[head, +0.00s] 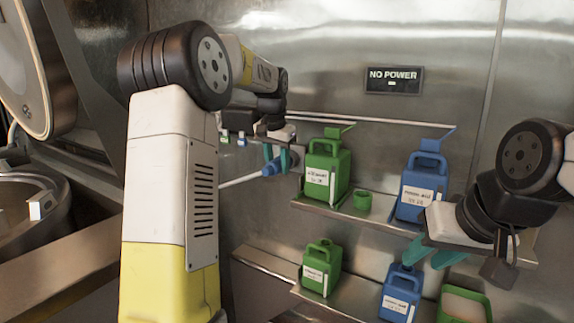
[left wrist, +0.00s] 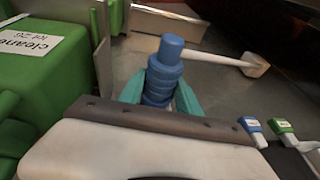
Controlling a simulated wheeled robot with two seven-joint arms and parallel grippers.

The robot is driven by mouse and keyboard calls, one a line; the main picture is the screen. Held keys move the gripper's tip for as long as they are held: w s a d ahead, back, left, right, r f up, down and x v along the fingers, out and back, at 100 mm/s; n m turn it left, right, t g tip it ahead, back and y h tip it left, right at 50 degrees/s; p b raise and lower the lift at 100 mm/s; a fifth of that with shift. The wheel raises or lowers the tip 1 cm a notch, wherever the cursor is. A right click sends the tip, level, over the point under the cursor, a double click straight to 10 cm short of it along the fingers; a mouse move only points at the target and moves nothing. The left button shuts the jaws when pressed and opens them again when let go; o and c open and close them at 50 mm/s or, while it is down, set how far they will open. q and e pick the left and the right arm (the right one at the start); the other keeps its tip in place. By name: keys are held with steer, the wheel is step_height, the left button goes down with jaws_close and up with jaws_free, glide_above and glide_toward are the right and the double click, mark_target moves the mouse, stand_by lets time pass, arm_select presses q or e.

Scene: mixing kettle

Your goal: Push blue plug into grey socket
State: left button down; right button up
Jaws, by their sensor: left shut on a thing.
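My left gripper (head: 284,158) is shut on the blue plug (head: 271,167), in front of the back wall and left of the upper shelf. In the left wrist view the ribbed blue plug (left wrist: 163,72) stands up between the teal fingers of the left gripper (left wrist: 160,95). My right gripper (head: 430,252) is at the right, its teal fingers apart with nothing seen between them, in front of the shelves. I cannot make out the grey socket for certain in either view.
A "NO POWER" sign (head: 394,80) is on the metal wall. More jugs stand below. A kettle (head: 30,215) is at left.

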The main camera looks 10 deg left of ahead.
arm_select(q)
steer(key=shift+w+d, duration=0.2)
steer(key=shift+w, duration=0.3)
steer(key=shift+w+d, duration=0.2)
steer(key=shift+w, duration=0.3)
steer(key=shift+w+d, duration=0.1)
steer(key=shift+w, duration=0.15)
steer(key=shift+c, duration=1.4)
jaws_free()
steer(key=shift+r, duration=0.1)
steer(key=shift+v, duration=2.95)
steer(key=shift+s+r, duration=0.2)
steer(key=shift+r, duration=0.2)
